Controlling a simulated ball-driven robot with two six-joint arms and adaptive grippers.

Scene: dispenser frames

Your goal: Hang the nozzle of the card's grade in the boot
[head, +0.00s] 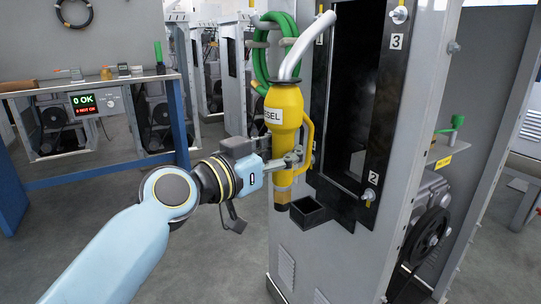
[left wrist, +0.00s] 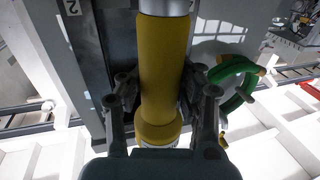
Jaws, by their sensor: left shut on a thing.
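A yellow nozzle (head: 284,120) with a bent silver spout and a white label, of which I read "SEL", is upright in the head view, spout up. My left gripper (head: 284,163) is shut around its lower body; in the left wrist view the yellow nozzle body (left wrist: 163,60) lies between both fingers. A black square open-topped boot (head: 315,218) juts from the grey dispenser frame. In the picture the nozzle's dark lower end is just left of the boot's rim; I cannot tell whether they touch. I make out no grade card. My right gripper is not in view.
The grey dispenser frame (head: 400,200) has a dark recessed panel with bolts marked 2 and 3. A green hose (head: 290,38) hangs coiled behind the nozzle. A bench (head: 90,84) with an "OK" display stands at left. Floor between is clear.

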